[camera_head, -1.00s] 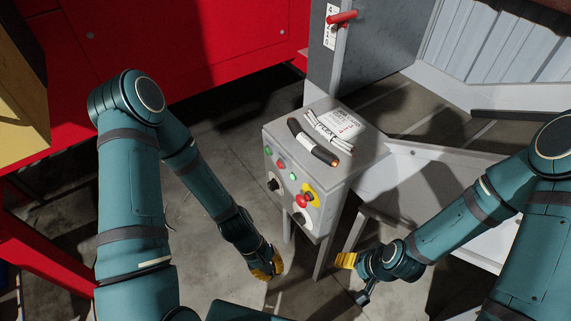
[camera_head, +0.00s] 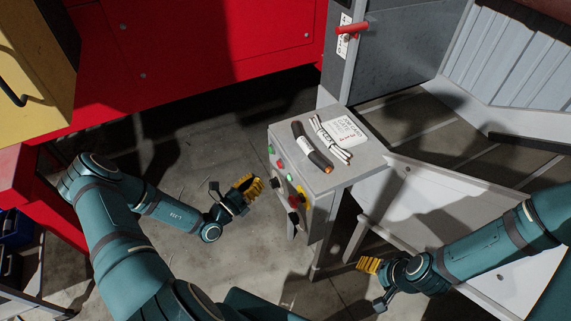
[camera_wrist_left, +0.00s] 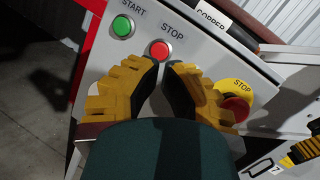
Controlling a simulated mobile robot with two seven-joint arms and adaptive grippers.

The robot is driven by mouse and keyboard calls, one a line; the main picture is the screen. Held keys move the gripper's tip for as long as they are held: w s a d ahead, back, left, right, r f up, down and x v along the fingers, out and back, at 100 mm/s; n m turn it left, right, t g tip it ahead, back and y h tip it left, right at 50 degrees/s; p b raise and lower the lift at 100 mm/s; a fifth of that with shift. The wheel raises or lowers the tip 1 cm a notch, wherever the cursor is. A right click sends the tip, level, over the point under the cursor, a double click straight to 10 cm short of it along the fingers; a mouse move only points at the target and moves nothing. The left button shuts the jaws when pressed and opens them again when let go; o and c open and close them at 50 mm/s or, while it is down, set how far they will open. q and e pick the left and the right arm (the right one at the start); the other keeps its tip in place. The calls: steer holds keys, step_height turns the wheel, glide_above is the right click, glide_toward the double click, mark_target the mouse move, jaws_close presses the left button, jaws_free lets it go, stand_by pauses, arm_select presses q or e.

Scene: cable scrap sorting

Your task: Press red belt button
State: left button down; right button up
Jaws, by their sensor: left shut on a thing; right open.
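The control box (camera_head: 330,190) stands in the middle of the head view. Its front carries a small red button (camera_head: 280,163). In the left wrist view this is the red button (camera_wrist_left: 159,49) labelled STOP, just beyond my fingertips. My left gripper (camera_head: 254,186) is in front of the box. In the wrist view its yellow fingers (camera_wrist_left: 167,68) are close together, with a narrow dark gap; I cannot make out anything between them. Contact with the button is not visible. My right gripper (camera_head: 368,264) is open and empty, low and right of the box.
A green START button (camera_wrist_left: 123,26) sits left of STOP. A red knob (camera_wrist_left: 235,107) on a yellow STOP disc is to the right. A black cable piece (camera_head: 311,149) and white cables (camera_head: 331,140) lie on the box top. A red machine (camera_head: 200,40) is behind.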

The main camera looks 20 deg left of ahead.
mark_target(280, 165)
arm_select(q)
steer(key=a+n+t+y, duration=0.1)
steer(key=a+n+y, duration=0.2)
steer(key=a+y, duration=0.2)
steer(key=shift+a+n+t, duration=0.3)
steer(key=shift+n+t, duration=0.1)
arm_select(e)
steer(key=shift+w+d+r, duration=0.15)
steer(key=shift+d, duration=0.3)
arm_select(q)
steer(key=w+d, duration=0.6)
steer(key=shift+w+b, duration=0.3)
steer(key=shift+b, duration=0.05)
arm_select(e)
steer(key=shift+f, duration=0.45)
arm_select(q)
steer(key=shift+w+r, duration=0.1)
arm_select(e)
steer(key=shift+r, duration=0.1)
arm_select(q)
steer(key=shift+w+d, duration=0.2)
